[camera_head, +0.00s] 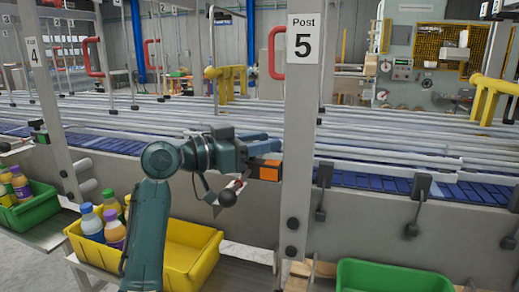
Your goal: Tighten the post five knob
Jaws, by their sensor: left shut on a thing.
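The post five (302,120) is a grey upright with a white sign reading "Post 5". A round black knob (228,198) sits to the left of the post, on a short stem below an orange-and-black block (266,170). My left arm reaches up from the bottom, and its dark teal gripper (238,178) is right above and beside the knob. The gripper is shut on the knob as far as I can tell; its fingertips are small and partly hidden by the wrist. My right gripper is out of view.
A yellow bin (195,235) and a green bin (25,210) with bottles stand at the left. Another green bin (400,277) is at the lower right. Grey guide rails (400,148) run over the blue conveyor. Black levers (414,215) hang along its side.

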